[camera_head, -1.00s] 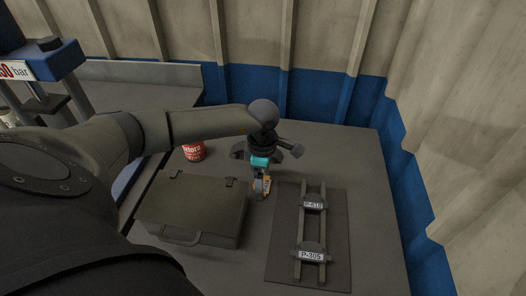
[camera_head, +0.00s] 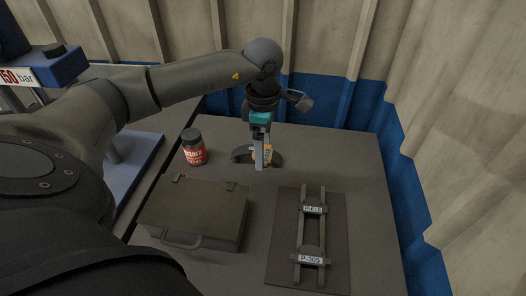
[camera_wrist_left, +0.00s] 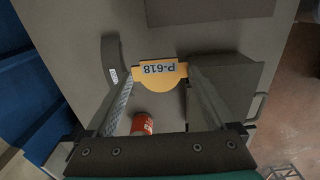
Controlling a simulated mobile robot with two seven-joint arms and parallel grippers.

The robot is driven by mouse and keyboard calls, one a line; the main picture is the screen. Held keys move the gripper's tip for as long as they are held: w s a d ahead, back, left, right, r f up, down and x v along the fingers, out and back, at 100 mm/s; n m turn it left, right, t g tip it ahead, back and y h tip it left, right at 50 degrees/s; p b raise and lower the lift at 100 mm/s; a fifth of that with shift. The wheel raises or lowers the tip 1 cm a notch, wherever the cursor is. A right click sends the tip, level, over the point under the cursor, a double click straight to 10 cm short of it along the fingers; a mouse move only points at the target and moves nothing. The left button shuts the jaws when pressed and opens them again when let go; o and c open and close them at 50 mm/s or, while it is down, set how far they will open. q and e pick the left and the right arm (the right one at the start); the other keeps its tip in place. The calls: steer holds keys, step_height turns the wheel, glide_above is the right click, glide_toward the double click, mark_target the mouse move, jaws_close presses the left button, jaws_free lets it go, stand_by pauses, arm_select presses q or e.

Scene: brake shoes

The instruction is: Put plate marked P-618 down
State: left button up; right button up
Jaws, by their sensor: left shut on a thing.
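My left gripper (camera_head: 263,163) is shut on the plate marked P-618 (camera_wrist_left: 160,73), a yellow plate with a pale label. In the left wrist view the plate sits between the two fingertips, its label upside down. In the head view the plate is a small orange patch (camera_head: 267,155) at the fingertips, mostly hidden by them. The gripper points down over the table, and the plate looks clear of the surface. A dark curved shoe (camera_head: 240,155) lies behind the gripper; it also shows in the left wrist view (camera_wrist_left: 112,62), with a small label. My right gripper is out of view.
A dark mat (camera_head: 338,225) carries a two-rail stand (camera_head: 299,235) with two labelled pieces, the front one reading P-305. A closed green case (camera_head: 190,215) stands front left, a red can (camera_head: 194,152) behind it. Bare table lies between the gripper and the mat.

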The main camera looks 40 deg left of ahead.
mark_target(266, 156)
arm_select(q)
steer(key=shift+r, duration=3.15)
steer(key=shift+d+f+m, duration=0.1)
steer(key=shift+d+m, duration=0.35)
steer(key=shift+m, duration=0.05)
steer(key=s+d+f+m+b, duration=0.1)
steer(key=s+d+m, duration=0.1)
steer(key=d+m, duration=0.5)
steer(key=s+d+f+m+b, duration=0.1)
steer(key=d+m, duration=0.5)
steer(key=m, duration=0.9)
steer(key=shift+s+d+b, duration=0.35)
steer(key=shift+s+b, duration=0.3)
steer(key=shift+s, duration=0.55)
